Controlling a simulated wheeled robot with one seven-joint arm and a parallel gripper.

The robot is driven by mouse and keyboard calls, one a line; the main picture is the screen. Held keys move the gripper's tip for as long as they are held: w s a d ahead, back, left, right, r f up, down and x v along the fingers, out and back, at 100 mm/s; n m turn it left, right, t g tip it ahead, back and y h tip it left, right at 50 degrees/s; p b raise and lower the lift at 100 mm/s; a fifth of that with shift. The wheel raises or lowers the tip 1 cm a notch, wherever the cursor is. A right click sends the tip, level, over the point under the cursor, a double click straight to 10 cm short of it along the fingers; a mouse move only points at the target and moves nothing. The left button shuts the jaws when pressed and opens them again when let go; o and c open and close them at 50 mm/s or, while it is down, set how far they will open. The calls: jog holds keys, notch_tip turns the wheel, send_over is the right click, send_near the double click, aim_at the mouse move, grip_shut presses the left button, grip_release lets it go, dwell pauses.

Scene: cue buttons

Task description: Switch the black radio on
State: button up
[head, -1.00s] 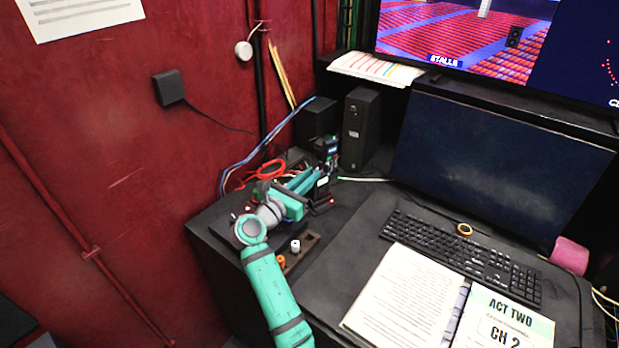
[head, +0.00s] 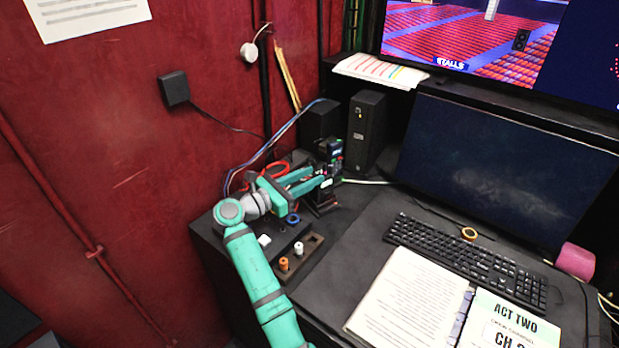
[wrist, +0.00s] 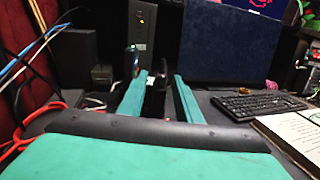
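The black radio (head: 331,151), a small upright handset with a lit display, stands at the back of the desk, left of the black computer tower. My gripper (head: 324,182) reaches toward it from the left, its teal fingers at the radio's lower part or stand. In the wrist view the two fingers of my gripper (wrist: 159,80) are spread apart, with a dark upright piece showing between their tips. The radio (wrist: 132,62) seems to rise by the left fingertip there. I cannot tell whether a finger touches it. The radio's knob or switch is too small to make out.
A panel with white and blue buttons (head: 265,240) and a block with orange and white knobs (head: 299,249) lie under and beside my arm. Red and blue cables (head: 272,168) run behind it. The keyboard (head: 470,262) and open binder (head: 410,300) fill the right side.

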jog(key=shift+s+d, duration=0.1)
jog(key=shift+d, duration=0.15)
jog(key=shift+s+a, duration=0.2)
jog(key=shift+a, duration=0.05)
jog(key=v, duration=1)
jog(key=shift+a, duration=0.35)
